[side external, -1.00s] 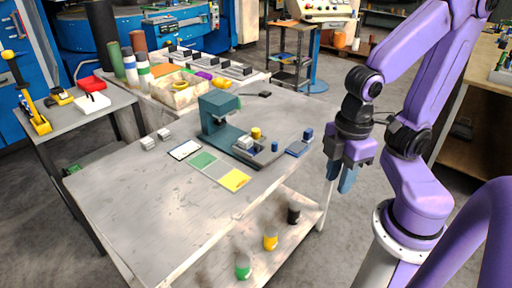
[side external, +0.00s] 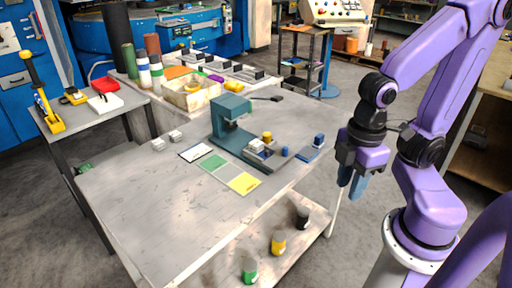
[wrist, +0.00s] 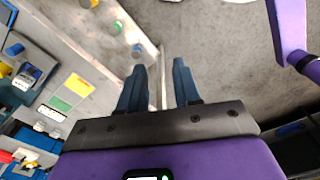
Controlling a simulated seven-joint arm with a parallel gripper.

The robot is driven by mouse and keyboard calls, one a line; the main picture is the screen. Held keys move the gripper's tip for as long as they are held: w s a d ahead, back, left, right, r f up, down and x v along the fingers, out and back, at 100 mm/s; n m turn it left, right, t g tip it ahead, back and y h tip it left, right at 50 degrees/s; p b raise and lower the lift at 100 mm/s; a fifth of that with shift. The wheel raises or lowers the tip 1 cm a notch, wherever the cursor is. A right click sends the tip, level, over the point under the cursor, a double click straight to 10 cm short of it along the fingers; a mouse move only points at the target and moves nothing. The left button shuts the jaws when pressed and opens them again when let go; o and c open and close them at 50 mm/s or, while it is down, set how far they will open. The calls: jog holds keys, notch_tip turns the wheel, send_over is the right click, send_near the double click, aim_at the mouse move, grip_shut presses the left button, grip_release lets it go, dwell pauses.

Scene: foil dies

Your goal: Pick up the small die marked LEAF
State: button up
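Two small pale blocks, perhaps dies, lie on the left of the grey worktable: one (side external: 158,144) nearer the left edge and one (side external: 175,135) just beside it. Any marking is too small to read, so I cannot tell which is LEAF. A silvery block (side external: 256,145) sits at the base of the green press (side external: 231,113). My gripper (side external: 350,190) hangs off the table's right side, pointing down, well apart from all of these. In the wrist view its two blue fingers (wrist: 160,66) stand apart with nothing between them.
White (side external: 195,152), green (side external: 213,163) and yellow (side external: 244,183) cards lie before the press. A yellow cylinder (side external: 267,136) and a blue-topped pad (side external: 308,154) are near it. An open box (side external: 192,95) stands behind. The table's front left is clear.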

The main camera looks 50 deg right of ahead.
jog(key=o, duration=0.4)
jog(key=w+a+f+n+h, duration=0.1)
jog(key=w+a+n+h, duration=0.2)
jog(key=w, duration=0.8)
jog(key=w+a+f+h, duration=0.1)
jog(key=w+a+h, duration=0.25)
jog(key=w, duration=0.85)
jog(key=n+h, duration=0.2)
jog(key=h, duration=0.6)
send_near(255, 144)
jog(key=x, duration=0.3)
jog(key=shift+d+y, duration=0.2)
jog(key=shift+y, duration=0.05)
jog(key=shift+x, duration=2.7)
